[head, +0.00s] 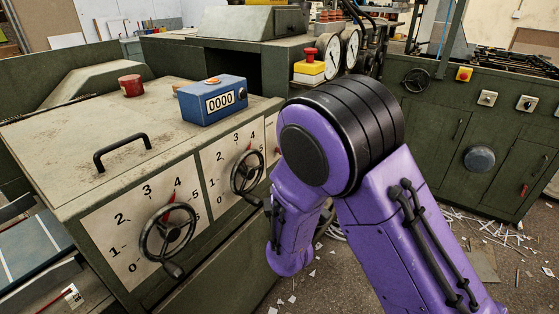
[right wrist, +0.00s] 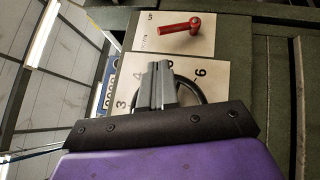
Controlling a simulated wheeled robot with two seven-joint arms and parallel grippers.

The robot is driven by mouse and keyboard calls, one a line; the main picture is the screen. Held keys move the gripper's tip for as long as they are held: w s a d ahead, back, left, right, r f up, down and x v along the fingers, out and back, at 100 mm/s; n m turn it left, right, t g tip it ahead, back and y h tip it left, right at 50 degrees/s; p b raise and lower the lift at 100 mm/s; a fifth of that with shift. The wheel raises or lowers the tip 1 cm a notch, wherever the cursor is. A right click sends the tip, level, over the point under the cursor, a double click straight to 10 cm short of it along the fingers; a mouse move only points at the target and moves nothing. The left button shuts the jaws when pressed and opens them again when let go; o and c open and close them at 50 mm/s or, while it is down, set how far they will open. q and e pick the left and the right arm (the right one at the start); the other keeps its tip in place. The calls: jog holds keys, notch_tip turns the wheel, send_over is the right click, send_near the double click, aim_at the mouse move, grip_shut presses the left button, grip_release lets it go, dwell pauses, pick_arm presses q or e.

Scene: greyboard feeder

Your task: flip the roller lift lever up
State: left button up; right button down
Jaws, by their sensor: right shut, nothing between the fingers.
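A red lever (right wrist: 178,27) shows at the top of the right wrist view, mounted on a pale plate (right wrist: 150,42) with small markings. My right gripper (right wrist: 157,66) is shut and empty. Its fingertips point towards the lever and appear below it in the picture, apart from it. The fingers overlap a black handwheel (right wrist: 188,92) on a numbered dial plate behind them. In the head view my purple right arm hides the right gripper, and I cannot make out the lever there. My left gripper is not in view.
The green machine carries a blue counter (head: 212,100), a black bar handle (head: 122,150) and two dial handwheels, the near one (head: 168,238) and the far one (head: 247,172). A red-and-yellow stop button (head: 309,67) and gauges stand behind. Paper scraps litter the floor.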

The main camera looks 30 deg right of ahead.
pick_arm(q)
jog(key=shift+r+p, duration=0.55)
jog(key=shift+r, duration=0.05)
pick_arm(e)
jog(key=x, duration=0.9)
jog(key=shift+w, duration=0.2)
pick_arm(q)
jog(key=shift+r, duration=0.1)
